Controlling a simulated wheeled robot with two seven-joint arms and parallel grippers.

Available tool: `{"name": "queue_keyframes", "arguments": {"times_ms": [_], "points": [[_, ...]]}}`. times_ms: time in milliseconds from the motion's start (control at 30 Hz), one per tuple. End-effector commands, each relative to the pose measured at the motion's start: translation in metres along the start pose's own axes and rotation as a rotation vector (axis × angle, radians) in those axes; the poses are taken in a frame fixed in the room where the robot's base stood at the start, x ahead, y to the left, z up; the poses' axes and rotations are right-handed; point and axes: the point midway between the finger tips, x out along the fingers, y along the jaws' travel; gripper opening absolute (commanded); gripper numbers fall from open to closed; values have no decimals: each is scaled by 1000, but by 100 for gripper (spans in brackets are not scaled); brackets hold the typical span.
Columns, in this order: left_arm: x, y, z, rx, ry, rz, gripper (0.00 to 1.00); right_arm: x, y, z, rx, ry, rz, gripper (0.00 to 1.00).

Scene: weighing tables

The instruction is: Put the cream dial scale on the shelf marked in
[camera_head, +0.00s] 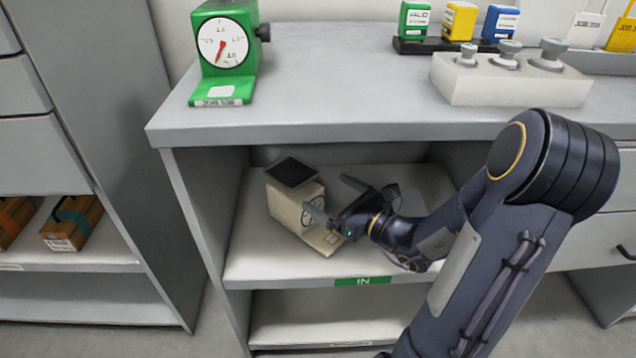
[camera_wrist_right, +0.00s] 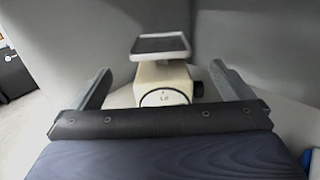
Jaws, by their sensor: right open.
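The cream dial scale (camera_head: 287,201) stands upright on the shelf (camera_head: 300,264) whose front edge carries a green IN label (camera_head: 362,281). It has a dark square pan on top, and its dial is partly hidden behind a finger of my right gripper. My right gripper (camera_head: 332,198) is open in front of the scale, inside the shelf space. In the right wrist view the scale (camera_wrist_right: 160,76) stands between the two spread fingers (camera_wrist_right: 165,92), with clear gaps on both sides. My left gripper is not in view.
A green dial scale (camera_head: 229,60) stands on the tabletop above. A block of grey weights (camera_head: 510,78) and coloured boxes (camera_head: 460,22) sit at the back right. The tabletop overhangs the shelf, and a side panel (camera_head: 200,215) bounds it on the left. A lower shelf (camera_head: 310,318) is empty.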

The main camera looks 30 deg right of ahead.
Motion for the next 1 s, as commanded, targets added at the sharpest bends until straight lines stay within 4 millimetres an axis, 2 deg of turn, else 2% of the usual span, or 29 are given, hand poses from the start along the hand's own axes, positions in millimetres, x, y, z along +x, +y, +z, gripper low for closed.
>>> {"name": "queue_keyframes", "arguments": {"times_ms": [67, 133, 167, 267, 300, 367, 400, 500, 567, 633, 700, 800, 900, 1000], "points": [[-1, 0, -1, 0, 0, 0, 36, -4, 4, 3, -11, 0, 15, 100], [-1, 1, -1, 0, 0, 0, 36, -4, 21, 10, -59, -2, 82, 100], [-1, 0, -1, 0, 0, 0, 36, -3, 34, 15, -95, -3, 129, 100], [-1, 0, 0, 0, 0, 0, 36, -8, 94, 33, -294, -3, 362, 100], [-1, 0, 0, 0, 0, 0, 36, -16, 123, 38, -409, -3, 478, 100], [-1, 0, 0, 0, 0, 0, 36, -34, 163, 41, -608, -4, 656, 100], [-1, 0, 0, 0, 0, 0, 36, -49, 186, 38, -753, -4, 770, 100], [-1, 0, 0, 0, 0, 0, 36, -89, 218, 24, -1140, -4, 1012, 100], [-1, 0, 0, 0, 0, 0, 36, -110, 223, 14, -1377, -2, 1123, 100], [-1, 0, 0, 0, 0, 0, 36, -128, 219, 4, -1640, 3, 1216, 100], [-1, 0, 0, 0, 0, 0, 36, -140, 209, -2, -1871, 12, 1273, 100], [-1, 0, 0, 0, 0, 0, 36, -148, 193, -4, -2118, 29, 1311, 100], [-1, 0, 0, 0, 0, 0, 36, -151, 183, -3, -2259, 44, 1323, 100], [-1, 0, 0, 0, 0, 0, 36, -152, 178, -3, -2310, 54, 1328, 100]]}}
